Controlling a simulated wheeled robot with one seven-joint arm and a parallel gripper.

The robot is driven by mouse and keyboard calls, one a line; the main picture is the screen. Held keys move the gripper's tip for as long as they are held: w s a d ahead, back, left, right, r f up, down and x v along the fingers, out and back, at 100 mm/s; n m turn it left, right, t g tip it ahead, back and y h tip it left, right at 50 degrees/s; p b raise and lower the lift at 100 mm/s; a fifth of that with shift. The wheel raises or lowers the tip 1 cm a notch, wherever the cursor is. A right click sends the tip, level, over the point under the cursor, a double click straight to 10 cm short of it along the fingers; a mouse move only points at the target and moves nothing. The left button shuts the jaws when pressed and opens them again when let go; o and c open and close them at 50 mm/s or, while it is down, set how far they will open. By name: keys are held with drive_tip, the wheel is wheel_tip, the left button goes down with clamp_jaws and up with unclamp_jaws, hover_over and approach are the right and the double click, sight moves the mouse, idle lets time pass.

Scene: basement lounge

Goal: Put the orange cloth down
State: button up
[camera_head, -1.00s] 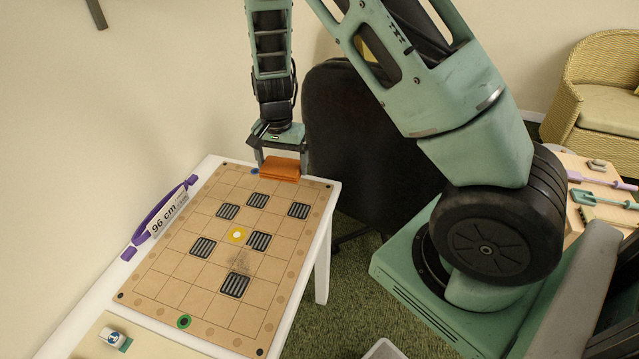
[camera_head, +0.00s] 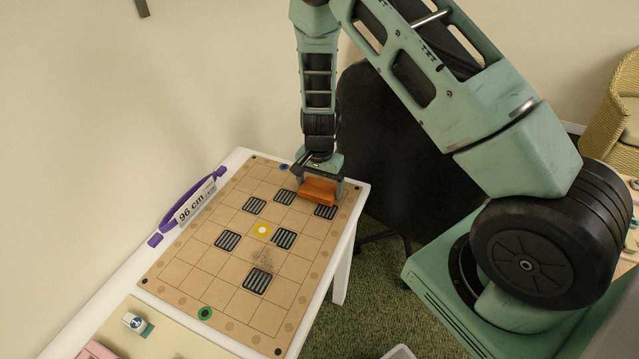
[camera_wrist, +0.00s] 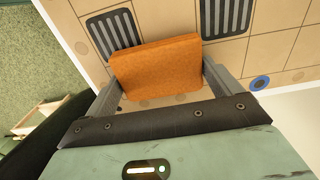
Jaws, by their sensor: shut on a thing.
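The orange cloth (camera_head: 318,191) is a folded block held between the two fingers of my gripper (camera_head: 319,186). In the wrist view the cloth (camera_wrist: 158,68) spans the gap between the fingers of my gripper (camera_wrist: 160,82). It is over the far right part of the tan gridded board (camera_head: 215,255), near two dark striped squares. I cannot tell whether the cloth touches the board or is just above it.
The board lies on a white table (camera_head: 222,170). A purple strap with a "96 cm" label (camera_head: 192,207) lies left. A small white bottle (camera_head: 133,321) is at front. A dark chair (camera_head: 372,150) stands behind.

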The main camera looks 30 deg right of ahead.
sight(319, 186)
drive_tip(key=shift+f, duration=0.1)
drive_tip(key=o, duration=0.9)
drive_tip(key=shift+c, duration=0.2)
wheel_tip(319, 186, up, 11)
drive_tip(key=s+a+r+n+y, duration=0.1)
drive_tip(key=s+a+r+n, duration=0.4)
drive_tip(key=a, duration=0.5)
drive_tip(key=s+a+r+n, duration=0.3)
drive_tip(key=s+n, duration=0.1)
drive_tip(key=s, duration=0.3)
drive_tip(key=s+a+r+n, duration=0.3)
drive_tip(key=s+r+n, duration=0.1)
drive_tip(key=s, duration=0.4)
drive_tip(key=s+a+r+n, duration=0.3)
drive_tip(key=s+n, duration=0.3)
drive_tip(key=s, duration=0.2)
drive_tip(key=shift+a+r+b, duration=0.25)
drive_tip(key=shift+a+b, duration=0.1)
drive_tip(key=shift+a, duration=0.15)
